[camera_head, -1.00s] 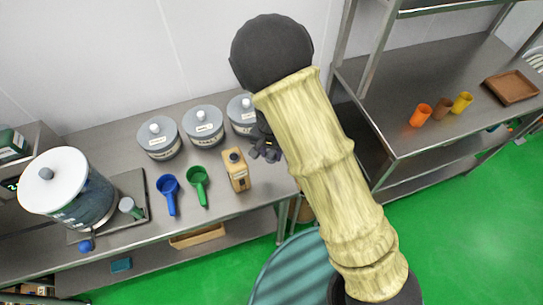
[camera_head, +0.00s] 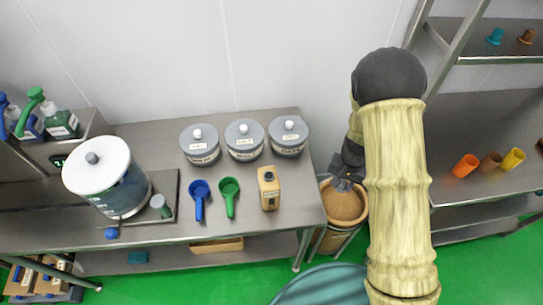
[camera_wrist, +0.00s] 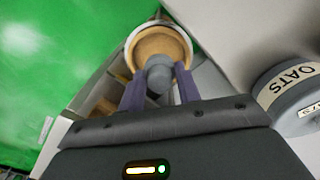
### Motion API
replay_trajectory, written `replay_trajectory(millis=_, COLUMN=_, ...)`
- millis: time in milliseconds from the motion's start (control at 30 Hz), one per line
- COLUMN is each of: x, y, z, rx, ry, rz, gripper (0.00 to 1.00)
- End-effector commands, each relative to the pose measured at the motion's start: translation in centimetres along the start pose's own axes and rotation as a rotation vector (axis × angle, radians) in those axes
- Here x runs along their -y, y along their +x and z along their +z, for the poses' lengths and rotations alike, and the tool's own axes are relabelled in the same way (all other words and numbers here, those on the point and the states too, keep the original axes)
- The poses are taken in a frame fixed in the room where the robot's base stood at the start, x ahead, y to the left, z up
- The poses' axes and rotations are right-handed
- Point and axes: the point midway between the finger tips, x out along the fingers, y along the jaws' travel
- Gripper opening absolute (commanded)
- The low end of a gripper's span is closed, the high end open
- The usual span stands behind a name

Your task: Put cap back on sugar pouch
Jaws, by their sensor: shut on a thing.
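A tan pouch or carton (camera_head: 268,191) stands upright near the right end of the left bench, apart from my gripper. I take it as the sugar pouch; its small dark top shows, but I cannot tell whether it is a cap or an open spout. My gripper (camera_head: 343,178) is right of the bench, over a round bucket (camera_head: 355,212) of brown material. In the wrist view, my gripper (camera_wrist: 160,86) is shut on a small grey rounded piece (camera_wrist: 158,72), possibly the cap. The bucket (camera_wrist: 186,38) lies beyond it. My arm partly hides the bucket in the head view.
Several grey canisters (camera_head: 245,140) line the back of the bench; one labelled OATS (camera_wrist: 290,95) is close at right in the wrist view. A blue scoop (camera_head: 199,198) and a green scoop (camera_head: 229,194) lie left of the pouch. Cups (camera_head: 489,161) stand far right.

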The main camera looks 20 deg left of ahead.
Motion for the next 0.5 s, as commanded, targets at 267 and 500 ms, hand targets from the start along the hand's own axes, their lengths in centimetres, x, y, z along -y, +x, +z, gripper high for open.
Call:
replay_trajectory(millis=267, x=-10.0, y=3.1, z=-2.3, rx=0.004, ry=-0.018, rz=-0.003, gripper=0.05)
replay_trajectory(millis=500, x=-14.6, y=4.4, z=-2.5, rx=0.000, ry=-0.041, rz=-0.007, gripper=0.05)
